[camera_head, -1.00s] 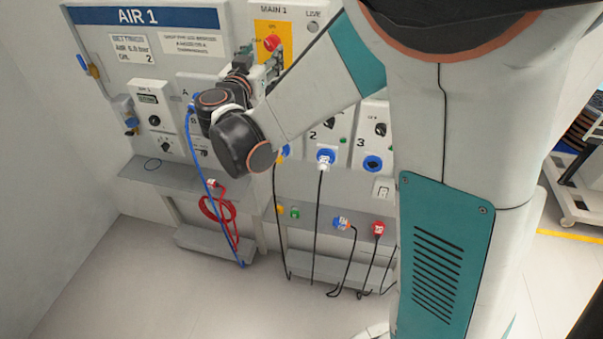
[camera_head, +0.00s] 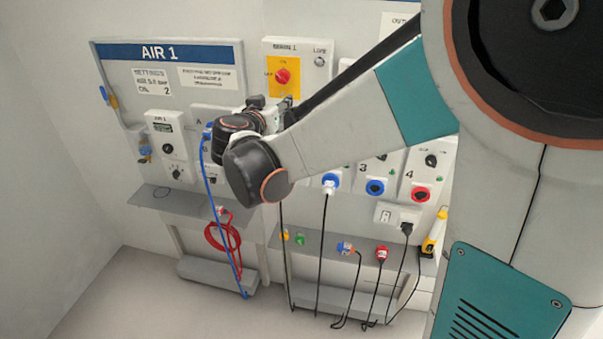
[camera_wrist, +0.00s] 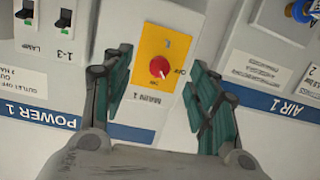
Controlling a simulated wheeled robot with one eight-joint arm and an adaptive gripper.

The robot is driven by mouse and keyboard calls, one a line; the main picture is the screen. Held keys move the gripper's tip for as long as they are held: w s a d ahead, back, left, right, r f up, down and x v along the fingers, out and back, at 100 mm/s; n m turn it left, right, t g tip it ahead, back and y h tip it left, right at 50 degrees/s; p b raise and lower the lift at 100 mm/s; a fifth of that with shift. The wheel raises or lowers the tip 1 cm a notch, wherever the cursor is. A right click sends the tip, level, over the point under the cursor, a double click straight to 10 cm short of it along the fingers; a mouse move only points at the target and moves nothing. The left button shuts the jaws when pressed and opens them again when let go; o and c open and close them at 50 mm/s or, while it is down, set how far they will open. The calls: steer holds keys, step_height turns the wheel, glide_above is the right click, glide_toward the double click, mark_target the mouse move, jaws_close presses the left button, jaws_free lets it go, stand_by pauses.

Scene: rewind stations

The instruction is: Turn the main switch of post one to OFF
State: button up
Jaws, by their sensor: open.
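The main switch is a red rotary knob (camera_head: 283,76) on a yellow plate (camera_head: 281,92) under the MAIN 1 label. In the wrist view the red knob (camera_wrist: 159,67) and yellow plate (camera_wrist: 166,38) appear turned upside down, with small ON and OFF lettering beside the knob. The knob's exact pointer direction is too small to tell. My gripper (camera_wrist: 156,75) is open, its fingers left and right of the plate in that view, with nothing between them touching the knob. In the head view my gripper (camera_head: 286,107) is just below the switch, partly hidden by my wrist.
The AIR 1 panel (camera_head: 220,83) with a blue hose (camera_head: 203,175) stands left of the switch. A LIVE lamp (camera_head: 319,61) is at its right. Sockets with plugs and hanging black cables lie below. In the wrist view, black toggle switches (camera_wrist: 64,19) sit at upper left.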

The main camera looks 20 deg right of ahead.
steer(key=s+d+f+n+g+y+b, duration=0.1)
steer(key=s+f, duration=0.3)
steer(key=s, duration=0.6)
steer(key=s+d+f+n+g+y+b, duration=0.1)
steer(key=s+f+n+g+y+b, duration=0.1)
steer(key=s+f, duration=0.3)
steer(key=shift+s+d+g+y+b, duration=0.2)
steer(key=shift+s+g+y+b, duration=0.45)
steer(key=shift+s, duration=1.75)
steer(key=shift+f, duration=0.1)
